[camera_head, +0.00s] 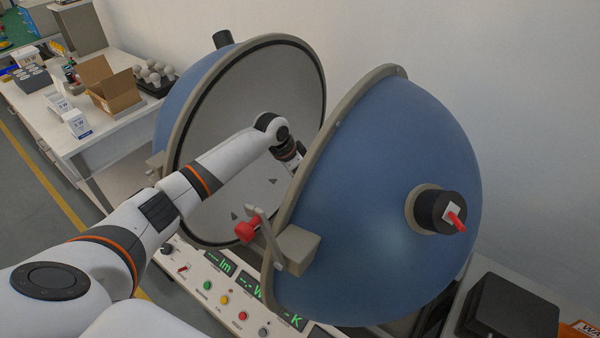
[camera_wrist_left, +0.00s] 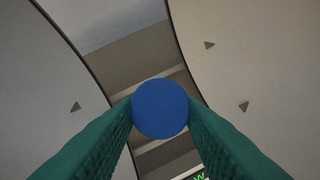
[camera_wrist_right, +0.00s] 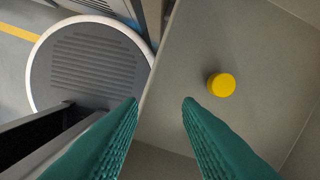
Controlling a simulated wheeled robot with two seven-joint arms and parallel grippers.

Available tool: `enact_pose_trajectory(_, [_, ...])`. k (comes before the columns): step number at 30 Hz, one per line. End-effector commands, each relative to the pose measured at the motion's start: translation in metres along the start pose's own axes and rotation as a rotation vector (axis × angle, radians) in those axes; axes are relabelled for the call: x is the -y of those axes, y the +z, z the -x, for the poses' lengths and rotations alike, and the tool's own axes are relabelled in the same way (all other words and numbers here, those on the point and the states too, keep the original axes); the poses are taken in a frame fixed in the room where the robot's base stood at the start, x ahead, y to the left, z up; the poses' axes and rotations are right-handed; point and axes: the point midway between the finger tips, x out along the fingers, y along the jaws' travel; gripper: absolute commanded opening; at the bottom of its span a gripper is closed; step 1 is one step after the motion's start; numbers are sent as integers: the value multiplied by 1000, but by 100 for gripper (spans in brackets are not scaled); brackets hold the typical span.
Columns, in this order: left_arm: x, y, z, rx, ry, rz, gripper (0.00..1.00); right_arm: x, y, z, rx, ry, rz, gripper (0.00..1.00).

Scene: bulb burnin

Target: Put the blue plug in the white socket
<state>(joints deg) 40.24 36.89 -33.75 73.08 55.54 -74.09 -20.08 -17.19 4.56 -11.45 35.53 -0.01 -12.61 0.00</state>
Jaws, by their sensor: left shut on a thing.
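The blue plug (camera_wrist_left: 160,108) shows as a round blue disc end-on in the left wrist view. My left gripper (camera_wrist_left: 161,104) is shut on it, with a green finger on each side. In the head view my left arm reaches between the open halves of a big blue sphere, and the gripper (camera_head: 297,157) is partly hidden by the near half's rim; the plug cannot be made out there. I cannot make out a white socket in any view. My right gripper (camera_wrist_right: 162,100) is open and empty, its fingers wide apart. It is out of the head view.
The near half (camera_head: 390,190) and far half (camera_head: 250,115) of the sphere flank my left arm closely. A control panel (camera_head: 230,290) with buttons lies below. A white table (camera_head: 110,130) with boxes and bulbs stands at left. A yellow round knob (camera_wrist_right: 221,85) is near my right gripper.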

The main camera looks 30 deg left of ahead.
Motion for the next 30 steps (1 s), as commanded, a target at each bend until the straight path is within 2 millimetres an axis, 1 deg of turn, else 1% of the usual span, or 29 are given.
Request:
enact_pose_trajectory(10, [0,-2,-4,0,0,0,15,0,0,-2,0,0,0,31])
enact_pose_trajectory(23, [0,-2,-4,0,0,0,15,0,0,-2,0,0,0,31])
enact_pose_trajectory(24, [0,-2,-4,0,0,0,41,0,0,-2,0,0,0,31])
enact_pose_trajectory(28, [0,-2,-4,0,0,0,61,0,0,-2,0,0,0,31])
enact_pose_trajectory(30, [0,-2,-4,0,0,0,61,0,0,-2,0,0,0,31])
